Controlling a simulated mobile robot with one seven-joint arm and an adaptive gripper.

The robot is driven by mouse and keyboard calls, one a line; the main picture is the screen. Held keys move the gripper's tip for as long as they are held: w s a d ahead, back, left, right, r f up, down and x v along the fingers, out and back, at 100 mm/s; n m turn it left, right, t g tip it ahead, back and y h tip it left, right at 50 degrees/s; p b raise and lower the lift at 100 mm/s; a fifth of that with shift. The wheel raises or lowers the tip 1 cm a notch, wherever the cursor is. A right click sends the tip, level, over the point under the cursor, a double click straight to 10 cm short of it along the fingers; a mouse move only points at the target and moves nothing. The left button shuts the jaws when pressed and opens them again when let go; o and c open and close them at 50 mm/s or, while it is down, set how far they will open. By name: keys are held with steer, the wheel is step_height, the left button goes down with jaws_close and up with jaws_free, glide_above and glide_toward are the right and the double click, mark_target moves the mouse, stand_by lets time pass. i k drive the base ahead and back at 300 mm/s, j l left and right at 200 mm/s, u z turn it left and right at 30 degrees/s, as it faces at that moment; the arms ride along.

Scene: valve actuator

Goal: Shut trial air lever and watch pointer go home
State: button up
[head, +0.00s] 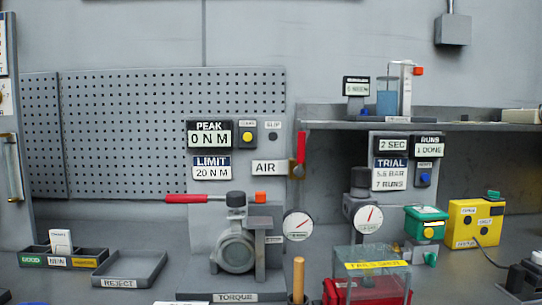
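A red lever (300,148) stands upright on a brass-coloured fitting beside the AIR sign (269,167), at the left end of the shelf. A round white gauge (298,225) with a red pointer is below it. A second gauge (367,218) with a red pointer, tilted up and right, sits under the TRIAL panel (390,174). A green-topped actuator box (427,223) stands just right of that gauge; a small pointer on it cannot be made out. My gripper is not in view.
The TORQUE stand (235,250) with a long red-handled lever (187,199) stands left of centre. A clear TAILS SHUT cover (372,266) is over a red case in front. A yellow control box (476,222) is at right. A REJECT tray (130,268) is at left.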

mark_target(299, 171)
steer(key=i+j+z, duration=0.15)
steer(key=z, duration=0.2)
steer(key=i+j, duration=0.65)
